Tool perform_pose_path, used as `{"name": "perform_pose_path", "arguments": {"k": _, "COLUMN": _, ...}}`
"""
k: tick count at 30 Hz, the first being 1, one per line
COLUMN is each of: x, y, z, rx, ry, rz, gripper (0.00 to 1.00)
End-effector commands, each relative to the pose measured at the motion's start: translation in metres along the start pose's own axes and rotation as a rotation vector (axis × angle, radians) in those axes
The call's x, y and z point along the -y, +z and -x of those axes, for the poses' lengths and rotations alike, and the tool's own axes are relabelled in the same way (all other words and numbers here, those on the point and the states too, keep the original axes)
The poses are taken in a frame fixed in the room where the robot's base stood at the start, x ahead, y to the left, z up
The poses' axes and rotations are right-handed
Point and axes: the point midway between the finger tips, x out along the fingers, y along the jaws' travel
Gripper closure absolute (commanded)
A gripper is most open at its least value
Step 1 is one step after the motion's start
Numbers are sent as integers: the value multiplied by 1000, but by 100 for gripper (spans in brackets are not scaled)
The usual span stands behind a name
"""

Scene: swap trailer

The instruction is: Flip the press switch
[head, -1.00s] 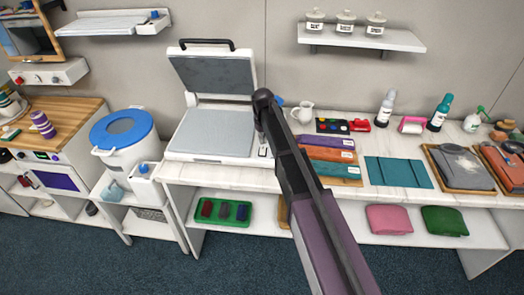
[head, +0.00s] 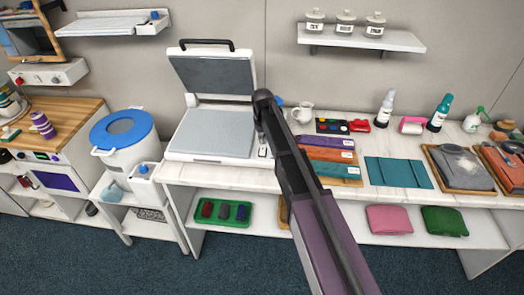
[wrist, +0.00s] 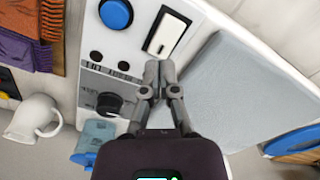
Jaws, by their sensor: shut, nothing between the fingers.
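The heat press (head: 207,152) stands on the white counter with its lid raised and its grey lower plate bare. Its side control panel (wrist: 130,50) fills the middle of the wrist view. The press switch (wrist: 166,34) is a white rocker in a black frame on that panel. My gripper (wrist: 158,68) is shut and empty, with its fingertips just below the switch in the picture. I cannot tell whether they touch the panel. In the head view my arm covers part of the panel, and the fingertips are hidden.
A blue round button (wrist: 115,14) and a black knob (wrist: 109,104) sit on the same panel. The press plate (wrist: 245,95) lies close right of my fingers. A white pitcher (wrist: 36,118) and folded cloths (head: 330,155) are nearby. The raised lid (head: 215,73) stands behind.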

Motion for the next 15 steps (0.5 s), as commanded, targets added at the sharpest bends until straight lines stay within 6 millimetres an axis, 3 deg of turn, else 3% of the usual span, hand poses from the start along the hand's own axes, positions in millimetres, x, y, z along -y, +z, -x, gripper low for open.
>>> {"name": "perform_pose_path", "arguments": {"k": 15, "x": 0, "y": 0, "z": -4, "rx": 0, "ry": 0, "rz": 0, "gripper": 100}}
